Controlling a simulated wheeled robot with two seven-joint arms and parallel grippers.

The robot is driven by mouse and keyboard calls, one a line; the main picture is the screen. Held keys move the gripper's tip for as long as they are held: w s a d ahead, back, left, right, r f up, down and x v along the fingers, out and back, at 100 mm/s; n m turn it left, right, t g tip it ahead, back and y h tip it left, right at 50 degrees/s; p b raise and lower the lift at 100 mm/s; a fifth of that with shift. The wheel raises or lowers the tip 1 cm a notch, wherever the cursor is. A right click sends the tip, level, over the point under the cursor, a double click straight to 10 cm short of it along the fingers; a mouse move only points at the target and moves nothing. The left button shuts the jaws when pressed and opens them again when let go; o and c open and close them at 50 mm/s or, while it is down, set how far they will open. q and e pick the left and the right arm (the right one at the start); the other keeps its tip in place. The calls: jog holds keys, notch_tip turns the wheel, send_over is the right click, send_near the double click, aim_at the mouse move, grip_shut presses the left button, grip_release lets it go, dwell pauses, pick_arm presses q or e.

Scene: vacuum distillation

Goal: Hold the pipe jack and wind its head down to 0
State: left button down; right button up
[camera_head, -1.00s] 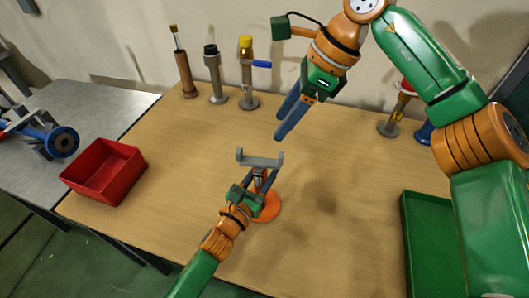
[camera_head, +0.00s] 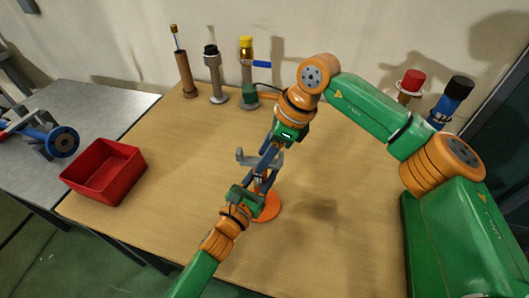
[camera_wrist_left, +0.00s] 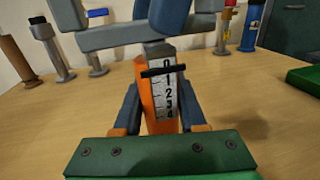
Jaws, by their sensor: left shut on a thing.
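The pipe jack has a round orange base (camera_head: 266,207) on the table and a grey forked head (camera_head: 246,158). It stands upright. My left gripper (camera_head: 256,188) is shut on its body below the head. In the left wrist view its orange body (camera_wrist_left: 144,90) carries a white scale (camera_wrist_left: 166,96) marked 0 to 4. A black pointer (camera_wrist_left: 158,72) lies across the scale just below the 0. My right gripper (camera_head: 266,160) reaches down from above at the head, its blue fingers apart and partly overlapping the fork. Whether they touch it is hidden.
A red bin (camera_head: 105,172) stands at the table's left. Several upright tools, one yellow-topped (camera_head: 246,45), line the back. Red-topped (camera_head: 411,82) and blue (camera_head: 452,100) ones stand back right.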

grip_shut()
jog(key=shift+m, duration=0.7)
jog(key=shift+o, duration=1.5)
grip_release()
jog(key=v, duration=1.2)
jog(key=shift+s, duration=0.2)
jog(key=shift+a+r, duration=0.1)
jog(key=shift+a, duration=0.05)
